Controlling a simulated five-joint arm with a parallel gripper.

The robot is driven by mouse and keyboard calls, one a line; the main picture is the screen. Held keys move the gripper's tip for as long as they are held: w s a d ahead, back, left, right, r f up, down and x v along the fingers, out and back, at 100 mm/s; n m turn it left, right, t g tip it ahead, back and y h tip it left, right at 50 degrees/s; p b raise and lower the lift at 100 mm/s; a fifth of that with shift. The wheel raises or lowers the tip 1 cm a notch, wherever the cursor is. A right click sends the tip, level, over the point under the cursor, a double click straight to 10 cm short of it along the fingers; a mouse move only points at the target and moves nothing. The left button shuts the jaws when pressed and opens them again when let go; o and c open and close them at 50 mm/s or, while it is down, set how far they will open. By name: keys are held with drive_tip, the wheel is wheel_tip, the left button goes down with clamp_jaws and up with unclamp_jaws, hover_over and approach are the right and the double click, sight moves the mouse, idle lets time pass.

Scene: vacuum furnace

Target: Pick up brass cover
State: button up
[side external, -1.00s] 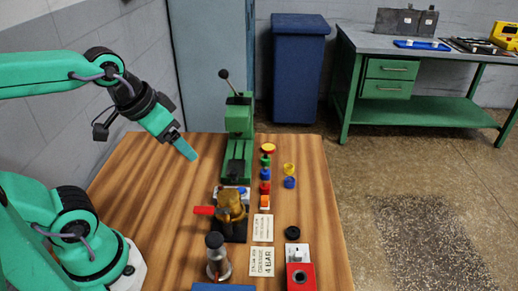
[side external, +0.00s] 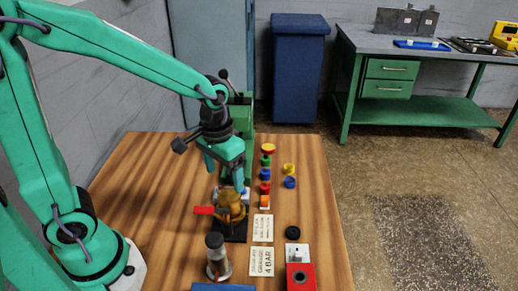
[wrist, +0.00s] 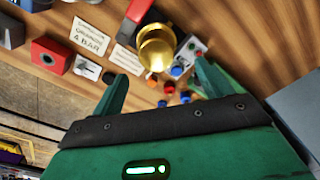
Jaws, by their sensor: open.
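The brass cover (side external: 231,202) is a gold-brown part on a dark base on the wooden table, with a red handle (side external: 203,210) at its left. In the wrist view the brass cover (wrist: 156,48) looks like a shiny round cup, beyond the fingertips and roughly centred between them. My gripper (side external: 224,176) is open, pointing down above the brass cover, apart from it as far as I can tell. In the wrist view my gripper (wrist: 160,85) shows both green fingers spread with nothing held.
A green press (side external: 242,115) stands behind the gripper. Several small coloured caps (side external: 265,174) line up to the right. Two printed cards (side external: 262,261), a red box (side external: 300,277) and a black-topped cylinder (side external: 217,257) lie nearer. The table's left part is clear.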

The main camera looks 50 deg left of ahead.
sight(230, 195)
drive_tip(key=shift+w+d+f+g, duration=0.15)
drive_tip(key=shift+f, duration=0.3)
drive_tip(key=shift+w+d+f+g, duration=0.1)
drive_tip(key=shift+w+f+g, duration=0.05)
drive_tip(key=shift+f, duration=1.65)
drive_tip(key=shift+f, duration=0.1)
drive_tip(key=shift+f, duration=2.45)
drive_tip(key=c, duration=1.2)
drive_tip(key=shift+r, duration=0.15)
drive_tip(key=shift+r, duration=4.9)
